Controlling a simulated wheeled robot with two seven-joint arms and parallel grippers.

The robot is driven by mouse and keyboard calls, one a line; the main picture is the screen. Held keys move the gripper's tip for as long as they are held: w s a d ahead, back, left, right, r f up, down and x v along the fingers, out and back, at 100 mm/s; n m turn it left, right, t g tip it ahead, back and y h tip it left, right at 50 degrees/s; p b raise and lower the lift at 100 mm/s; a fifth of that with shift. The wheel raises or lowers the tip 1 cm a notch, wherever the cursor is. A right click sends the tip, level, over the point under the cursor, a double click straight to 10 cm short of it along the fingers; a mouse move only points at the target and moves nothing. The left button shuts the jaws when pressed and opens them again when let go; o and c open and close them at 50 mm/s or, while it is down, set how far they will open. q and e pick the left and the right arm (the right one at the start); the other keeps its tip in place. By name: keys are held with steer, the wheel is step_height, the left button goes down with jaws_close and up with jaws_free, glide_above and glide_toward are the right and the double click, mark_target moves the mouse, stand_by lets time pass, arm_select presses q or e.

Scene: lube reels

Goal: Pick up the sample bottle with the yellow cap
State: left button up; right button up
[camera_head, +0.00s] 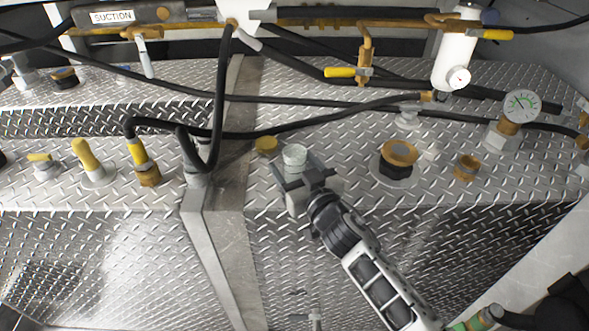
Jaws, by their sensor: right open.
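A small round yellow cap (266,144) shows on the diamond-plate deck, just left of a white-capped bottle (294,155). The body under the yellow cap is hard to make out. My right gripper (299,167) reaches in from the lower right and is open. Its fingertips are at the white-capped bottle, with that cap between or just beyond them; I cannot tell if they touch it. The yellow cap is outside the fingers, beyond them to the upper left. My left gripper is not in view.
A black hose loop (215,140) and a metal upright (215,240) stand left of the caps. An orange-topped fitting (400,154), a brass fitting (467,167) and a gauge (521,105) stand to the right. More hoses and yellow-handled valves (348,72) run behind.

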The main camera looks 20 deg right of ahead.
steer(key=shift+c, duration=0.2)
steer(key=c, duration=1)
steer(key=shift+r, duration=0.1)
